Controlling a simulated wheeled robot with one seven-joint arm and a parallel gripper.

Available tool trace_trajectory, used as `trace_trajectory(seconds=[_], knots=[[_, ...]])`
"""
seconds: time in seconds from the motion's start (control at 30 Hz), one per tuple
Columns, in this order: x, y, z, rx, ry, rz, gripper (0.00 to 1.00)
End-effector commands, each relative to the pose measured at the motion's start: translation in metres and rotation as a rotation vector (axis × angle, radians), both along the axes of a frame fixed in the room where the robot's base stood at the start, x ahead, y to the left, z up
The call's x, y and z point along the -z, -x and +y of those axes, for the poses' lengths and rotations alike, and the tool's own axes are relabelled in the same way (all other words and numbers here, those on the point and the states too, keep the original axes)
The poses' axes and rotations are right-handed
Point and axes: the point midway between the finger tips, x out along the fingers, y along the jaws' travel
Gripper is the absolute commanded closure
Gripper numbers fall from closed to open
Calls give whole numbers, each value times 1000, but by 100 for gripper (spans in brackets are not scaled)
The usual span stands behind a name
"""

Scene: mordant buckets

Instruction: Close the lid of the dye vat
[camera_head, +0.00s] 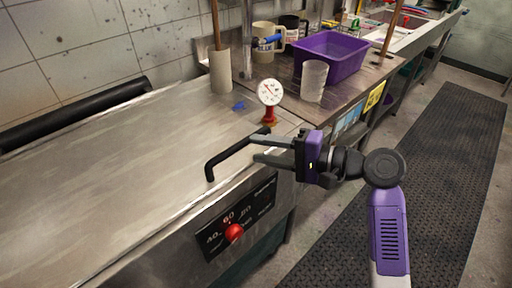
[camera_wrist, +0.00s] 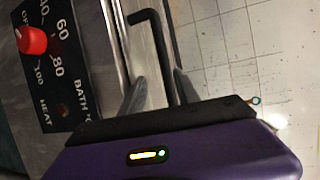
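The dye vat (camera_head: 185,245) is a steel box with a dark control panel on its front. Its broad steel lid (camera_head: 110,150) lies flat across the top, and no gap shows along the front edge. The lid's black bar handle (camera_head: 226,157) runs along the front edge; it also shows in the wrist view (camera_wrist: 160,45). My gripper (camera_head: 262,149) is at the handle's right end. Its two fingers are apart, one on each side of the bar in the wrist view (camera_wrist: 160,85). Whether either finger touches the bar I cannot tell.
A red knob (camera_head: 234,232) sits on the panel below the handle. A dial thermometer (camera_head: 269,93) stands just behind my gripper. A bench with a purple tub (camera_head: 331,56) and a clear beaker (camera_head: 313,80) is beyond. The dark floor mat (camera_head: 440,170) is clear.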

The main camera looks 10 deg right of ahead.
Motion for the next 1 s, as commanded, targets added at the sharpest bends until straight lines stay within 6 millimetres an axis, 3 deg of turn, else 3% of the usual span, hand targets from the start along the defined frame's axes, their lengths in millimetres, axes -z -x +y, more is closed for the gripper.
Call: trace_trajectory(seconds=[0.33, 1.0], knots=[[-7, 27, -42, 2, 0, 2, 62], [-10, 28, -48, 9, 6, -24, 62]])
